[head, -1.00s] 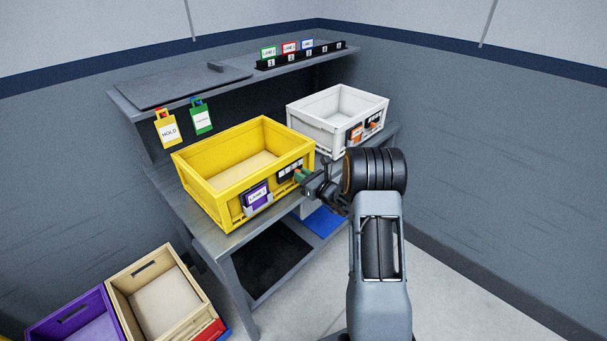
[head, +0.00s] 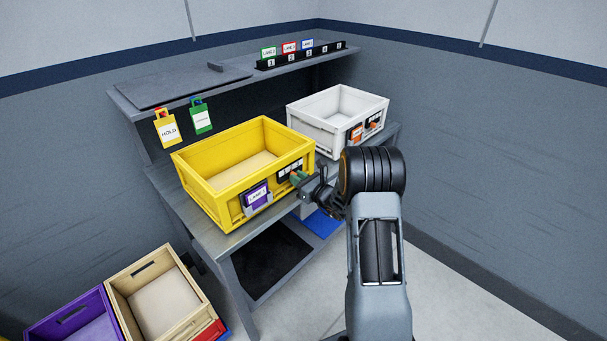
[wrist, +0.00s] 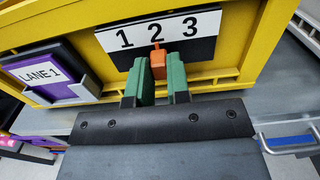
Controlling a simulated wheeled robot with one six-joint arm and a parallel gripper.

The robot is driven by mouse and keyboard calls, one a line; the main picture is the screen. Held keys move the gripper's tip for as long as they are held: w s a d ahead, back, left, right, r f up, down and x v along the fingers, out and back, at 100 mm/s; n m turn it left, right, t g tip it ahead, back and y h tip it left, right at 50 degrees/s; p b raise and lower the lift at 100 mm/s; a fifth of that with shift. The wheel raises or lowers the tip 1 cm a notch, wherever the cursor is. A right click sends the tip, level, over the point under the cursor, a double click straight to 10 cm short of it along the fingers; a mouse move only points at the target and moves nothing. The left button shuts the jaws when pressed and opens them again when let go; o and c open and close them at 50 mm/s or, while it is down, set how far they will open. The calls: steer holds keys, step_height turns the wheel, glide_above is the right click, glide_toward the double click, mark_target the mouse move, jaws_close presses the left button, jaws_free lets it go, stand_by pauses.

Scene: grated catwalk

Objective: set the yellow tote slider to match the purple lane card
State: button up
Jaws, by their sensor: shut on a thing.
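The yellow tote (head: 212,190) sits on the bench, and its front also fills the top of the wrist view (wrist: 250,62). A white scale plate (wrist: 190,22) on it reads 1, 2, 3 from left to right. The orange slider (wrist: 157,58) stands with its pointer under the 2. My gripper (wrist: 160,70) has green fingers on either side of the slider and is shut on it; in the head view my gripper (head: 297,178) hides most of it. The purple lane card (wrist: 38,72) sits in a holder left of the scale and reads LANE 1.
A white tote (head: 297,112) with its own orange slider stands behind and right. Yellow and green tags (head: 203,118) hang from the shelf. A card rack (head: 290,60) stands on the shelf. Purple and wooden crates (head: 118,290) lie low at left.

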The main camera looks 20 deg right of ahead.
steer(key=shift+s+a+b, duration=0.2)
steer(key=shift+s+a, duration=0.1)
steer(key=shift+a, duration=0.35)
steer(key=shift+s+a+b, duration=0.15)
steer(key=shift+s+a, duration=0.1)
steer(key=shift+a, duration=0.35)
stand_by(0.5)
steer(key=o, duration=0.6)
steer(key=shift+c, duration=0.2)
steer(key=shift+s, duration=0.1)
steer(key=v, duration=0.6)
steer(key=shift+s+d, duration=0.2)
steer(key=shift+s, duration=0.15)
stand_by(0.3)
